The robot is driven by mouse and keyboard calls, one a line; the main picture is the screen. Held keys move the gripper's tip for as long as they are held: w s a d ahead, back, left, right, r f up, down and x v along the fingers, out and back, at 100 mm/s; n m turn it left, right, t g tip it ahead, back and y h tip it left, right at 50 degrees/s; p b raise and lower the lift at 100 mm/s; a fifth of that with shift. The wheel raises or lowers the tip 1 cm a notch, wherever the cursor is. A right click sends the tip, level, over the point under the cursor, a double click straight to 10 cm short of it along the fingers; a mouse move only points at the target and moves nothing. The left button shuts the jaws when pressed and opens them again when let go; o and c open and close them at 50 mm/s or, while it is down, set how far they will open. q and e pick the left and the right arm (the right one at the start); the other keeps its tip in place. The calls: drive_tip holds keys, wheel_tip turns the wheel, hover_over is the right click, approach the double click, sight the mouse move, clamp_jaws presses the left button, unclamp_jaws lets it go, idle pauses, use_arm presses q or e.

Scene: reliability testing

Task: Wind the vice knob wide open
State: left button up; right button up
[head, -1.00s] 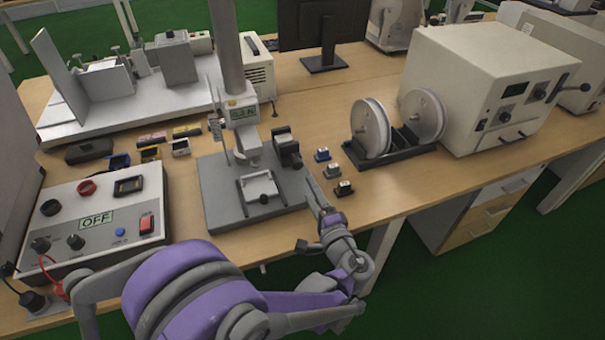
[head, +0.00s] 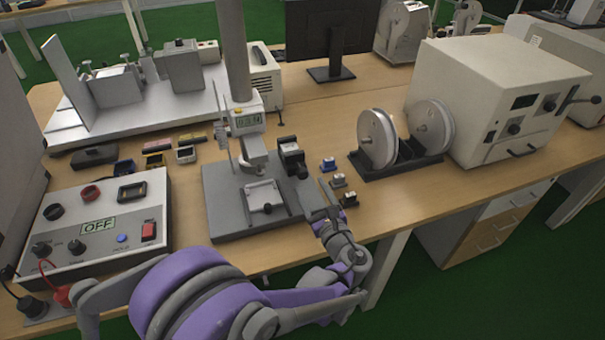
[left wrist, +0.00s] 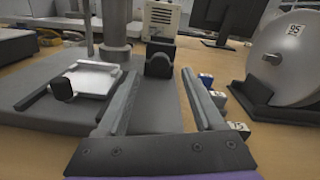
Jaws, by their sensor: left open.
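The small vice (head: 255,193) is a white frame on the grey base plate of the test stand in the head view. Its dark knob (head: 267,208) is at its near side. In the left wrist view the vice (left wrist: 97,78) is at the left, with the black knob (left wrist: 62,88) in front. My left gripper (head: 314,188) is open and empty at the right edge of the base plate, to the right of the knob and apart from it. In the left wrist view its two fingers (left wrist: 160,75) are spread, with the knob outside them. My right gripper is not in view.
A black block (head: 291,158) stands at the base plate's right side. Several small blocks (head: 338,181) lie right of my gripper. The stand column (head: 233,60) rises behind the vice. A control box (head: 95,225) is at left, a reel holder (head: 400,160) at right.

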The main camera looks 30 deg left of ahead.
sight(304, 176)
use_arm(q)
drive_tip(key=x, duration=0.7)
clamp_jaws()
